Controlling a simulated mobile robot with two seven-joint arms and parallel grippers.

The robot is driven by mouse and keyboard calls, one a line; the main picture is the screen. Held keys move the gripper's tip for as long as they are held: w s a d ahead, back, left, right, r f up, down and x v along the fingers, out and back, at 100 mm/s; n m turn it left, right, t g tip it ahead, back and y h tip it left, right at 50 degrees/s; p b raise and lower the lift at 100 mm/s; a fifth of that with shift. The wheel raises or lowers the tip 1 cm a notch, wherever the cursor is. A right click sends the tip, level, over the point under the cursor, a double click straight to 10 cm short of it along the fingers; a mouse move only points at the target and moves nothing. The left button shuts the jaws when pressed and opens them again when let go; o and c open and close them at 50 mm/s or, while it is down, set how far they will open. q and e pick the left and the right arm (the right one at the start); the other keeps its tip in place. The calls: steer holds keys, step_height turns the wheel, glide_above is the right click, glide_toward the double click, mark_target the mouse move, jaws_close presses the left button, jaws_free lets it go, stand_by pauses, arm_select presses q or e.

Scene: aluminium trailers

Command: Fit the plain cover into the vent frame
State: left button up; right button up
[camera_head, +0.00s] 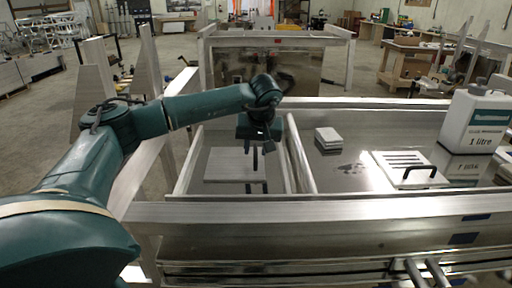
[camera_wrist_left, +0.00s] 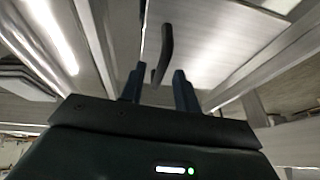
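A plain pale plate (camera_head: 222,166), seemingly the plain cover, lies in the left compartment of the trailer. In the left wrist view, this smooth plate (camera_wrist_left: 220,38) has a black handle (camera_wrist_left: 166,50) beside its edge. My left gripper (camera_head: 254,160) points down over the plate. Its two fingers (camera_wrist_left: 160,90) are apart, with the handle's near end between or just beyond them; contact cannot be told. A white slotted panel (camera_head: 390,163) with a black handle lies in the right compartment. I cannot tell for sure which part is the vent frame. My right gripper is not in view.
A metal divider (camera_head: 299,155) separates the compartments, and the trailer's front rail (camera_head: 330,208) runs across.

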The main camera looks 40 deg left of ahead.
arm_select(q)
steer(key=b+v, duration=0.2)
steer(key=v, duration=0.9)
steer(key=shift+o, duration=0.5)
steer(key=shift+s+r, duration=0.1)
steer(key=shift+r, duration=0.15)
steer(key=shift+t+h, duration=0.3)
steer(key=shift+h, duration=0.1)
steer(key=x, duration=0.2)
steer(key=a+x, duration=0.1)
steer(key=x, duration=0.4)
steer(key=shift+s+a+f, duration=0.25)
steer(key=shift+f, duration=0.05)
steer(key=shift+w+f, duration=0.1)
steer(key=shift+f, duration=0.2)
steer(key=p+x, duration=0.2)
steer(key=x, duration=0.2)
steer(key=shift+w+d+f, duration=0.1)
steer(key=shift+w+f, duration=0.1)
steer(key=shift+f, duration=0.4)
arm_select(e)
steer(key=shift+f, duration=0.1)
